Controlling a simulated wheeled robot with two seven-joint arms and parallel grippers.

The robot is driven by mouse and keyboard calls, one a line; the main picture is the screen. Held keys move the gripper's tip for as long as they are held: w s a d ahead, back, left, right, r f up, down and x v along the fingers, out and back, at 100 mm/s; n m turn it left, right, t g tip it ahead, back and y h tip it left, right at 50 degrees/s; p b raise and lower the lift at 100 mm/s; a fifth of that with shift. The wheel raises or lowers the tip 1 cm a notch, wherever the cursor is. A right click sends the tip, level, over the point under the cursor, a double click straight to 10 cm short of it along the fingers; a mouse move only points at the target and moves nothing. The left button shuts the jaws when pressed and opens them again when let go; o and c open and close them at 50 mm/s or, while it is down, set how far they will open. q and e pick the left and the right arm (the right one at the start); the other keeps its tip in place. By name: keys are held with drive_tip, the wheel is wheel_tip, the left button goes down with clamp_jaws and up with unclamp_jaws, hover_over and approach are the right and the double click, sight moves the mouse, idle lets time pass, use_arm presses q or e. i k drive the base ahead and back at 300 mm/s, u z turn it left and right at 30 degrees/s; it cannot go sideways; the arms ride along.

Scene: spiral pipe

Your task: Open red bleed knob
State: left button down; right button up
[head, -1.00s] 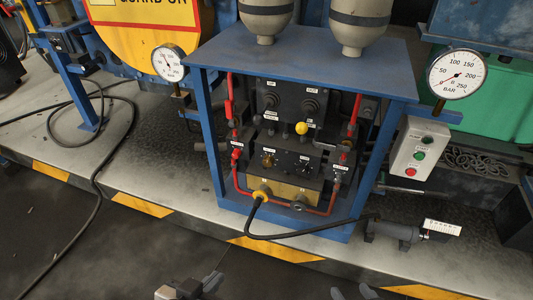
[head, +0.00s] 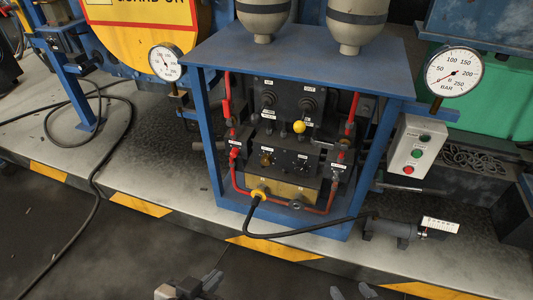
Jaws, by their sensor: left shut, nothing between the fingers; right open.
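The blue-framed hydraulic unit (head: 202,130) holds a dark valve block with small labels too small to read. A red knob (head: 235,153) sits low on the left of the block. Other red parts show at the right, near a second lever, and I cannot tell from the labels which is the bleed knob. My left gripper (head: 212,279) is shut and empty at the bottom edge, below and well apart from the unit. My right gripper (head: 351,292) is open and empty at the bottom edge, only its fingertips showing.
A yellow ball knob (head: 299,127) sits mid-panel. A black hose (head: 300,233) runs from the yellow fitting rightward across the unit's front. A pump button box (head: 415,148), a pressure gauge (head: 454,74) and a small cylinder (head: 392,231) stand to the right. The floor in front is clear.

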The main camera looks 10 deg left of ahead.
sight(234, 153)
drive_tip(key=u, duration=2.5)
drive_tip(key=i, duration=2.45)
drive_tip(key=z, duration=2.9)
drive_tip(key=i, duration=0.55)
